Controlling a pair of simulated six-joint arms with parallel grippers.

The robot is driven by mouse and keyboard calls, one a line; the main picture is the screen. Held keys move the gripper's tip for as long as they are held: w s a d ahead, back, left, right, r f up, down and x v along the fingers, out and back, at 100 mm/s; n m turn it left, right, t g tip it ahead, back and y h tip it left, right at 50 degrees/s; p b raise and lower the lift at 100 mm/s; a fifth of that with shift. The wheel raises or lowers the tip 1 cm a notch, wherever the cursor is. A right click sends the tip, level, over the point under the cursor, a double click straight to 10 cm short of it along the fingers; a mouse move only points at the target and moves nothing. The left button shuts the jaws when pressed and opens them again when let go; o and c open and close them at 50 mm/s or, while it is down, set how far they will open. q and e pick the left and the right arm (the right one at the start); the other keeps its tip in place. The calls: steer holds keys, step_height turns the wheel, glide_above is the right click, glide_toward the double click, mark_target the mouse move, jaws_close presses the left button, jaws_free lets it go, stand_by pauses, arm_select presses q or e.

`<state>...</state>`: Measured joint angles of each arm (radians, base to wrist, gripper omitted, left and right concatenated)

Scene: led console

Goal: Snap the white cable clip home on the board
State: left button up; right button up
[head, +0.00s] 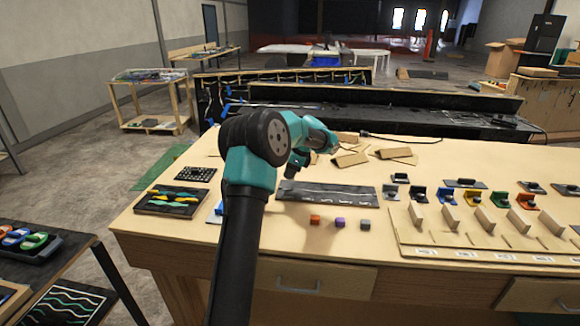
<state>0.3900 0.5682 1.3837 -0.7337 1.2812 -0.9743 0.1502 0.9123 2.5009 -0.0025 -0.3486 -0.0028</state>
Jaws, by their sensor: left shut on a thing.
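A dark board (340,194) lies on the wooden bench, with a pale line along it and several small white marks near its front edge. I cannot tell which of these, if any, is the white cable clip. My left gripper (291,172) points down over the board's back left end. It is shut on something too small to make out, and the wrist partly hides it. I cannot tell whether the gripper touches the board. My right gripper is not in view.
A tray of wavy strips (174,200) lies left. Coloured holders and upright wooden plates (450,218) stand right. Cardboard pieces (350,158) lie behind.

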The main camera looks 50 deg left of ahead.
mark_target(290, 189)
arm_select(q)
steer(key=shift+f, duration=1.25)
steer(key=shift+f, duration=1.15)
stand_by(1.2)
stand_by(0.3)
steer(key=o, duration=1)
steer(key=shift+r, duration=0.1)
steer(key=v, duration=1.7)
steer(key=shift+w+r, duration=0.1)
steer(key=shift+r, duration=0.05)
